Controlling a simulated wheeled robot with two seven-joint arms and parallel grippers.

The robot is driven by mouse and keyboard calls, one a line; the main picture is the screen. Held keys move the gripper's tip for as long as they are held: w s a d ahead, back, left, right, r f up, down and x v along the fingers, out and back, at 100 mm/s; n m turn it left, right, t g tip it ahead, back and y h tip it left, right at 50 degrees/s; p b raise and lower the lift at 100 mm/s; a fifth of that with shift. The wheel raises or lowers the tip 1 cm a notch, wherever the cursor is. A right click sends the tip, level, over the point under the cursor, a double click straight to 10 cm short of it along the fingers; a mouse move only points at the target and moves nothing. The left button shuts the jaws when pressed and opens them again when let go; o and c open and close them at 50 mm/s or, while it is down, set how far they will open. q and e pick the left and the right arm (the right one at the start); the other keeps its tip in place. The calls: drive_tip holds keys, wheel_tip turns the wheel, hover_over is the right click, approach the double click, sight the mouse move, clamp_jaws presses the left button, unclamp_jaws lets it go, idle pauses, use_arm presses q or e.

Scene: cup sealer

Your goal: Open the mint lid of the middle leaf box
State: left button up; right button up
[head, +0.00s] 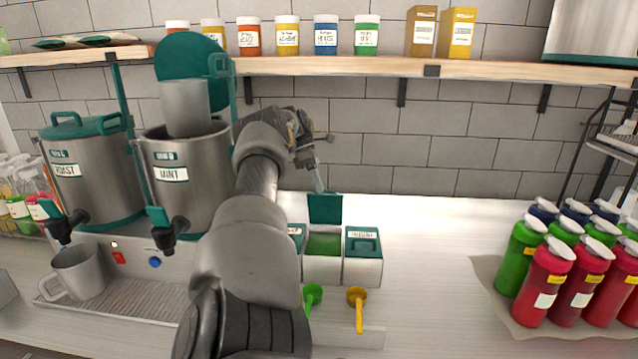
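The middle leaf box (322,268) stands on the counter in a row of small white boxes, and green leaf shows inside it. Its teal mint lid (325,209) is raised and stands roughly upright at the back of the box. My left gripper (319,184) is just above and behind the top edge of the lid, with its narrow fingertips pointing down. I cannot tell whether they touch the lid or whether the fingers are apart. My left arm hides most of the box on the left. My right gripper is out of view.
The right box (363,262) has its teal lid closed. A green scoop (313,296) and a yellow scoop (357,299) lie in front. Steel dispensers (186,178) stand left, and red and green bottles (546,285) stand right. The counter between boxes and bottles is clear.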

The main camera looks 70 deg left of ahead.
use_arm(q)
drive_tip(key=shift+o, duration=1.2)
drive_tip(key=shift+a+f, duration=0.1)
drive_tip(key=shift+f, duration=0.35)
drive_tip(key=shift+o, duration=0.6)
drive_tip(key=shift+w+a+f, duration=0.15)
drive_tip(key=shift+a+f, duration=0.05)
drive_tip(key=shift+a, duration=0.1)
drive_tip(key=shift+d, duration=0.1)
drive_tip(key=shift+r, duration=0.15)
drive_tip(key=s+d+r+b, duration=0.5)
drive_tip(key=d+r+b, duration=0.7)
drive_tip(key=r, duration=0.1)
drive_tip(key=shift+s+d, duration=0.15)
drive_tip(key=shift+d, duration=0.25)
